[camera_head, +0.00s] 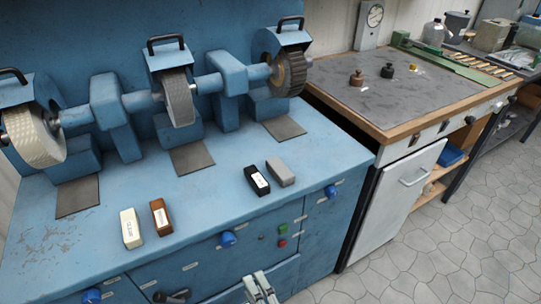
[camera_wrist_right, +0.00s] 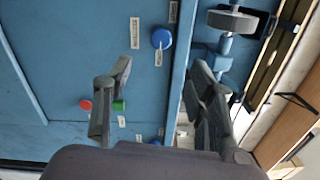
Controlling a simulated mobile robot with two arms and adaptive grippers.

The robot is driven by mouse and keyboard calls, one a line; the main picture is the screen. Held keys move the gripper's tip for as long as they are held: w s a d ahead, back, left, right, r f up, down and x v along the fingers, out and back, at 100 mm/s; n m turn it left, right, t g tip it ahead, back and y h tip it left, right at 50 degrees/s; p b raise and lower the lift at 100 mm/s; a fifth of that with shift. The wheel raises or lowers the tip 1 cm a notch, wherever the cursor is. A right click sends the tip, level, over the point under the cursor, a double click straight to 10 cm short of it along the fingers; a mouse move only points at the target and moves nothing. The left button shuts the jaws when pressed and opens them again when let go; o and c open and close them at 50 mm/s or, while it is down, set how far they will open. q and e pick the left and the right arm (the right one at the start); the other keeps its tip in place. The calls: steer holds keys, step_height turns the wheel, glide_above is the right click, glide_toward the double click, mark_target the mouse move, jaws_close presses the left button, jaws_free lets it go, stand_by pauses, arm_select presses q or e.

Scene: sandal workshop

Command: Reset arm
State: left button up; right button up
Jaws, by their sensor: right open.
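My right gripper (camera_head: 262,288) shows at the bottom edge of the head view, in front of the blue machine cabinet's front face. In the right wrist view my right gripper (camera_wrist_right: 162,70) has its two fingers spread apart with nothing between them. Behind the fingers are the blue cabinet panel, a blue knob (camera_wrist_right: 162,38), a red button (camera_wrist_right: 86,104) and a green button (camera_wrist_right: 119,105). My left gripper is not seen in either view.
The blue bench (camera_head: 215,205) carries several grinding and brushing wheels. A cream block (camera_head: 131,228), a brown block (camera_head: 160,217), a black block (camera_head: 257,181) and a grey block (camera_head: 280,172) lie near its front. A wooden worktable (camera_head: 440,115) stands right; floor (camera_head: 450,225) is clear.

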steer(key=s+d+f+n+g+h+p, duration=0.1)
steer(key=s+d+f+n+g+h, duration=0.3)
steer(key=f, duration=0.6)
steer(key=w+d+f+n+g+p, duration=0.1)
steer(key=d+f+n, duration=0.2)
steer(key=d+f, duration=0.55)
steer(key=s+d+f+n+g+h+p, duration=0.1)
steer(key=s+d+f+n+g+h, duration=0.15)
steer(key=f, duration=1.05)
steer(key=s+d+f+n+g+h, duration=0.1)
steer(key=s+d+f+n+g, duration=0.1)
steer(key=s+d+f, duration=0.2)
steer(key=s+d+f+n+g+h+p, duration=0.1)
steer(key=s+d+f, duration=0.3)
steer(key=s, duration=0.6)
steer(key=s+d+f+n+g+h, duration=0.1)
steer(key=s+d+f+n+g, duration=0.2)
steer(key=s+d, duration=0.3)
steer(key=shift+s+d+f+g+h, duration=0.35)
steer(key=shift+s+f, duration=0.2)
steer(key=shift+s, duration=0.4)
